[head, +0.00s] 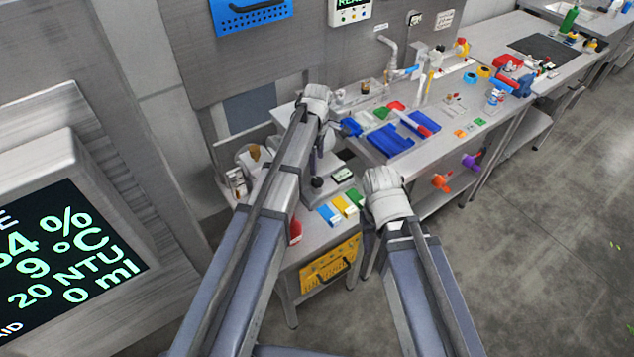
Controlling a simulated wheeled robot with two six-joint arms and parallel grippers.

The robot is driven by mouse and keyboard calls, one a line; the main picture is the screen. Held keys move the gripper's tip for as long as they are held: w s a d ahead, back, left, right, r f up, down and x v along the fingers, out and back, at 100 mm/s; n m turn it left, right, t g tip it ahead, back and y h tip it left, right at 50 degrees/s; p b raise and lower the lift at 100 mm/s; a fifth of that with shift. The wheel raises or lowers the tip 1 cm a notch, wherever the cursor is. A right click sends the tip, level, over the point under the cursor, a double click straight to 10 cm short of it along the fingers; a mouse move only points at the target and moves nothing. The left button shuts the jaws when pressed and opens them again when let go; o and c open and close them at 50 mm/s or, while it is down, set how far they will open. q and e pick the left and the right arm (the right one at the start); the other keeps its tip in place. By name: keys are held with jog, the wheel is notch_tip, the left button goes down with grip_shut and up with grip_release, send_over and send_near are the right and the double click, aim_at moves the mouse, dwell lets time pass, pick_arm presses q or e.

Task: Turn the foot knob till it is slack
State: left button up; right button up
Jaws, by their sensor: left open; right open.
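I cannot tell for certain which part is the foot knob. A small dark round knob (317,182) shows on a grey device on the near table, between my arms. My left gripper (316,98) is at the back of the near table, above and behind the dark knob. My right gripper (383,182) is to the right of the dark knob, near the table's right side. Both are open; their fingertips are mostly hidden.
The long bench holds blue trays (388,143), a tap (390,55) and several small items. Blue, yellow and green blocks (338,209) lie by my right gripper. A yellow panel (328,268) hangs below the table. A display (65,255) stands at left.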

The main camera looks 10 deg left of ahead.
aim_at(317, 180)
pick_arm(q)
notch_tip(317, 180, down, 9)
jog(key=b, duration=0.7)
jog(key=shift+r, duration=0.2)
grip_shut()
